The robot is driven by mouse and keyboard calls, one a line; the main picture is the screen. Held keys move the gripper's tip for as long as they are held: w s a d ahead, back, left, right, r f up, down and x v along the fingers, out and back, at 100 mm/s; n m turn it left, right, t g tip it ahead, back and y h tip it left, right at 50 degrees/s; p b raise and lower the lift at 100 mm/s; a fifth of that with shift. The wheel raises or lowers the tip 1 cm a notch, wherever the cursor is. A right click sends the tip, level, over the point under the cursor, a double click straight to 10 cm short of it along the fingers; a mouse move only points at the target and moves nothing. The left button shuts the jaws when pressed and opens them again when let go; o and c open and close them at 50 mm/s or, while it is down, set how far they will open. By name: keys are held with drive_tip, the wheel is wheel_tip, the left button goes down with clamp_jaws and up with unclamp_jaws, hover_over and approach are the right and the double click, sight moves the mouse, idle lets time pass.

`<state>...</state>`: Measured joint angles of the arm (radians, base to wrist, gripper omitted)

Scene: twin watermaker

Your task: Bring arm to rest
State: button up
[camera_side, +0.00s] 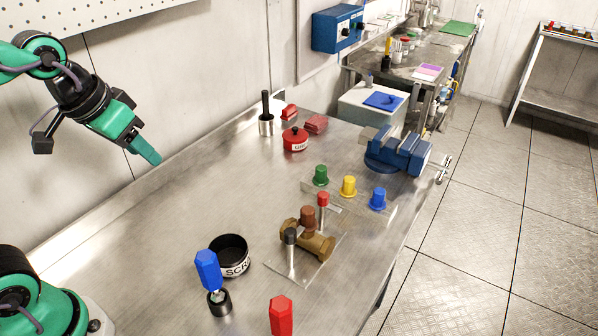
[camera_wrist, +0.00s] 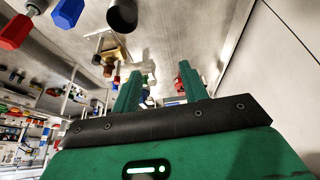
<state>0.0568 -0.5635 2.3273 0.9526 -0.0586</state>
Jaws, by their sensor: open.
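My gripper (camera_side: 150,157) hangs in the air above the left part of the metal bench (camera_side: 190,190), near the back wall. It touches nothing in the side view. In the wrist view, my gripper (camera_wrist: 160,85) shows two green fingers standing apart with nothing held between them. The finger gap cannot be made out in the side view, where the fingers overlap.
A black cup (camera_side: 229,256), a blue-handled tool (camera_side: 209,272) and a red handle (camera_side: 281,314) stand at the front. A brass valve (camera_side: 318,243), colored knobs (camera_side: 349,186), a red tin (camera_side: 295,140) and a blue vise (camera_side: 398,152) are further right. The bench below my gripper is clear.

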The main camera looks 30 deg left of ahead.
drive_tip(key=shift+t, duration=0.4)
drive_tip(key=s, duration=0.1)
drive_tip(key=s+a+f, duration=0.1)
drive_tip(key=s+f, duration=0.1)
drive_tip(key=s, duration=0.1)
drive_tip(key=shift+a+f, duration=0.2)
drive_tip(key=shift+a, duration=0.05)
idle(0.6)
